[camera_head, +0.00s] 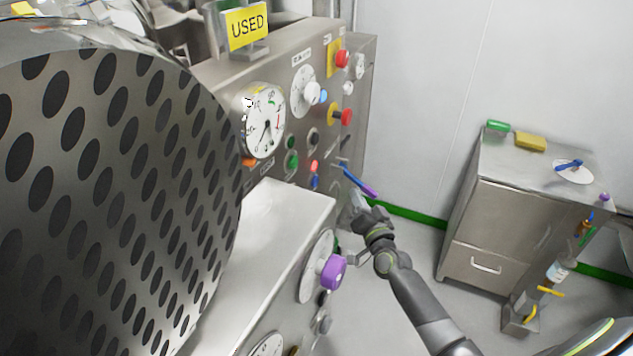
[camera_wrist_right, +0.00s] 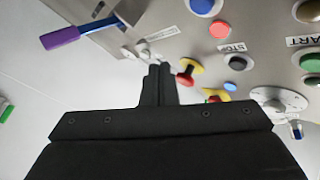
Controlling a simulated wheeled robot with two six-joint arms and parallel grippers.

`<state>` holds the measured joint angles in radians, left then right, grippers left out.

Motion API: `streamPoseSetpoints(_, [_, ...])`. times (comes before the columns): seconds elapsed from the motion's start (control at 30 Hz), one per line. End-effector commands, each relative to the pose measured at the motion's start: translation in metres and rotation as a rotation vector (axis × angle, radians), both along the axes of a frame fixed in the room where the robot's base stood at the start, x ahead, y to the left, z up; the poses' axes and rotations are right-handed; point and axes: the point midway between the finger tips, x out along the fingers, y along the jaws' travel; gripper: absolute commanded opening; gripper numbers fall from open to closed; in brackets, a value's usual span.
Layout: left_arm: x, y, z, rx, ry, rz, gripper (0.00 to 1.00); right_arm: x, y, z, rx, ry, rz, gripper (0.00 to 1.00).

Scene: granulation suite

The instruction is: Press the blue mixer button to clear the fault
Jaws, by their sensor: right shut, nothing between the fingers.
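The grey control panel (camera_head: 285,60) carries a blue button (camera_head: 315,183) just below a red one, low near its right side. Another blue piece (camera_head: 323,96) shows beside a white knob higher up. I cannot read which label belongs to either. In the wrist view a large blue button (camera_wrist_right: 201,6) sits at the top edge, and a small blue one (camera_wrist_right: 230,86) lies lower. My right gripper (camera_head: 357,203) is shut and empty, to the right of and below the lower blue button; its fingertips (camera_wrist_right: 158,70) point towards the panel. My left gripper is out of view.
A lever with a blue and purple handle (camera_head: 358,182) sticks out close to my right gripper; it also shows in the wrist view (camera_wrist_right: 75,33). A purple knob (camera_head: 333,272) is on the nearer housing. A perforated drum (camera_head: 110,200) fills the left. A cabinet (camera_head: 500,220) stands at right.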

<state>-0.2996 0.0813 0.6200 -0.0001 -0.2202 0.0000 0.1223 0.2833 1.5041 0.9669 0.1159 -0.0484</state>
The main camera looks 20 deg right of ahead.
Motion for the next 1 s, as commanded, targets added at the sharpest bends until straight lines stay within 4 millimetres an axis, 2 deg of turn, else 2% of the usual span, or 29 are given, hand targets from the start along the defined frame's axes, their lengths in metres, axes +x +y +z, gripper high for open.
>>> streamPoseSetpoints(0.3, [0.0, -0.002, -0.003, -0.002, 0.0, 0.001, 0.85, 0.034, 0.031, 0.0, 0.004, -0.001, 0.001, 0.0])
streamPoseSetpoints(0.5, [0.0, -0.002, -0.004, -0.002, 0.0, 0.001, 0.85, 0.05, 0.045, 0.001, 0.002, -0.002, 0.0, 0.0])
streamPoseSetpoints(1.0, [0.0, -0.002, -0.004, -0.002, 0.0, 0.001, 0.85, 0.057, 0.051, 0.001, 0.001, -0.001, 0.001, 0.0])
